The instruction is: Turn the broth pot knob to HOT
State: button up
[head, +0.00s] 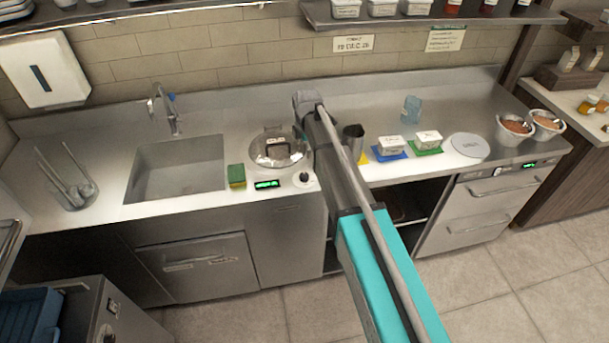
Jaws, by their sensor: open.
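The broth pot (262,163) is a round pot with a clear domed lid, set into the steel counter right of the sink. A small black knob (304,178) on a pale round dial sits at the counter's front edge, just right of the pot's front. The dial marks and the pointer direction are too small to read. A black display (267,184) with green characters lies left of the knob. My arm passes just right of the pot and knob, its far end near the back of the counter. My gripper's fingers are hidden, so I cannot tell whether they touch anything.
A green-and-yellow sponge (236,176) lies left of the display, beside the sink (176,168). Right of my arm stand a dark metal cup (353,140) and white tubs (391,143) on coloured mats. A shelf (410,18) overhangs the back.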

aim_at(304, 175)
jog(key=shift+a, duration=0.1)
jog(key=shift+f, duration=0.15)
dwell(0.3)
jog(key=f+b, duration=1.3)
jog(key=shift+w+a+f+b, duration=0.15)
jog(key=shift+w+f+b, duration=0.1)
jog(key=shift+w+b, duration=0.15)
dwell(0.4)
dwell(0.4)
jog(key=c, duration=1)
jog(key=shift+c, duration=0.8)
